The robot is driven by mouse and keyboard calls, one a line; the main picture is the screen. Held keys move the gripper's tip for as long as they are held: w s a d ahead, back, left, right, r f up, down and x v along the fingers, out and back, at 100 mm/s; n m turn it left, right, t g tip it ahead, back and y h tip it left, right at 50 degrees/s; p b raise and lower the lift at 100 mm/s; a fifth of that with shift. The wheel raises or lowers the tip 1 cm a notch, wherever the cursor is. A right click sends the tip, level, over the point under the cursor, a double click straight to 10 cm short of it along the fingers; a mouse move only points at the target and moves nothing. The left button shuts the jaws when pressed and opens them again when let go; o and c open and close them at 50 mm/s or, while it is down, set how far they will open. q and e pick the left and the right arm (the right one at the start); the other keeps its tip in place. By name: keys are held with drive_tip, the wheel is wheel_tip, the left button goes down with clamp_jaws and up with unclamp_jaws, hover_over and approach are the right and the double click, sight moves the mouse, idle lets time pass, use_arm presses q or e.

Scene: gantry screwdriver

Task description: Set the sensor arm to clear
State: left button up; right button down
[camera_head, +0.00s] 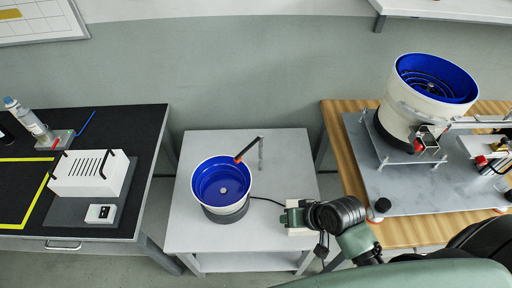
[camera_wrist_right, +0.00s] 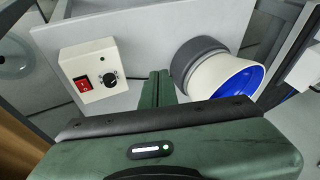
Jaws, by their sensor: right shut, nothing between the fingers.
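The sensor arm (camera_head: 247,150) is a dark bar with an orange-red end on a thin grey post (camera_head: 261,153). It slants down-left from the post, and its orange end lies at or over the upper right rim of the small blue-lined bowl feeder (camera_head: 222,184). I cannot tell whether it touches the rim. The bowl also shows in the right wrist view (camera_wrist_right: 218,73); the sensor arm does not. My right gripper (camera_head: 285,216) is right of the bowl, by the white control box (camera_head: 301,231). Its fingers (camera_wrist_right: 158,88) are together and empty. My left gripper is out of view.
The control box in the right wrist view (camera_wrist_right: 91,71) has a red switch (camera_wrist_right: 82,84) and a black knob (camera_wrist_right: 111,80). The grey table (camera_head: 185,230) is otherwise mostly clear. A black bench (camera_head: 100,225) stands left; a wooden table (camera_head: 400,235) with a larger bowl feeder (camera_head: 412,120) stands right.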

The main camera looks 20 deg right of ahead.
drive_tip(key=w+d+r+m+t+y, duration=0.1)
drive_tip(key=w+d+r+m+t, duration=0.1)
drive_tip(key=w+r+m, duration=0.2)
drive_tip(key=w+d+r+m+t+y, duration=0.2)
drive_tip(key=w+r+m+t, duration=0.1)
drive_tip(key=w, duration=0.5)
drive_tip(key=shift+w+d+r+m, duration=0.35)
drive_tip(key=shift+r+m, duration=0.1)
drive_tip(key=shift+m, duration=0.65)
drive_tip(key=p, duration=0.2)
approach(250, 146)
wheel_tip(250, 146, down, 4)
drive_tip(key=a, duration=0.2)
drive_tip(key=shift+w+a+f, duration=0.1)
drive_tip(key=shift+w+a, duration=0.15)
drive_tip(key=shift+w, duration=0.35)
drive_tip(key=shift+w+a, duration=0.3)
drive_tip(key=shift+w, duration=0.3)
drive_tip(key=shift+w+a+f, duration=0.1)
drive_tip(key=shift+w+a, duration=0.15)
drive_tip(key=shift+w, duration=0.4)
drive_tip(key=shift+r+p, duration=0.1)
drive_tip(key=shift+p, duration=0.2)
